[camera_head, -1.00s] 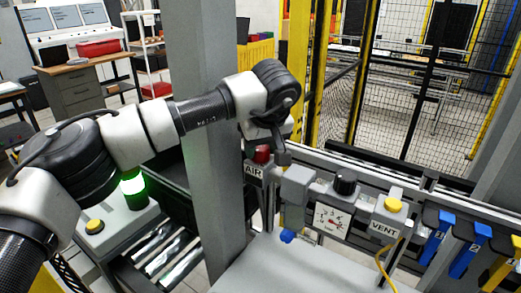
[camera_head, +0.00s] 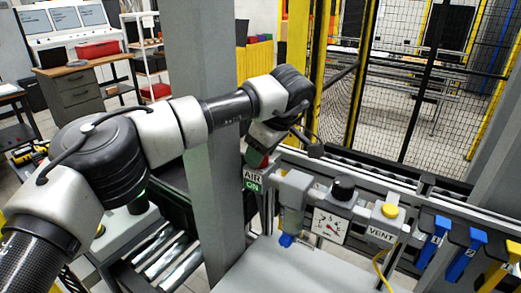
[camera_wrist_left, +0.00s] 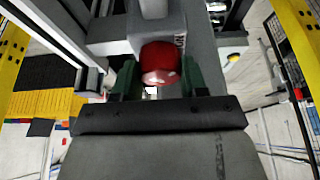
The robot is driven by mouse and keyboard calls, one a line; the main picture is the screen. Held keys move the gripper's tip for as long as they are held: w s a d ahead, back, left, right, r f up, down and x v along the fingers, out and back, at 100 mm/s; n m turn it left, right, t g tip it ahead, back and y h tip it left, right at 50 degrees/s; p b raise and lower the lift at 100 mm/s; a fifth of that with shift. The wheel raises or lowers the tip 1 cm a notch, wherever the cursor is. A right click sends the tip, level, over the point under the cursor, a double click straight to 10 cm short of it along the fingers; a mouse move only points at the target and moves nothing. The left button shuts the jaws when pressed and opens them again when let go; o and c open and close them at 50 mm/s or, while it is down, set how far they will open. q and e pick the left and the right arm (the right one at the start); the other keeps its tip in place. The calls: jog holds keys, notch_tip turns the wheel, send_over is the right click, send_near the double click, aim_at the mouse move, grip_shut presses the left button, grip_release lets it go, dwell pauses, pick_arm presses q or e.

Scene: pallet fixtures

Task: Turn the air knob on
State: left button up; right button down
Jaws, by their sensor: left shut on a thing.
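The red air knob shows in the left wrist view (camera_wrist_left: 160,62), between the two green fingers of my left gripper (camera_wrist_left: 158,78). The fingers are shut on its sides. In the head view, my left gripper (camera_head: 258,157) is at the knob, just above the AIR sign (camera_head: 252,174), and mostly hides the knob. A green ON label (camera_head: 253,185) shows under the word AIR. My right gripper is not in view.
Right of the knob along the rail are a grey block with a blue fitting (camera_head: 287,239), a pressure gauge (camera_head: 330,226), a black knob (camera_head: 343,188) and a yellow VENT button (camera_head: 390,210).

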pick_arm(q)
jog(key=shift+r, duration=0.15)
jog(key=o, duration=0.9)
jog(key=shift+o, duration=0.2)
jog(key=shift+d+r, duration=0.15)
jog(key=shift+r, duration=0.05)
jog(key=b+v, duration=0.1)
jog(key=v, duration=0.9)
jog(key=shift+b, duration=0.4)
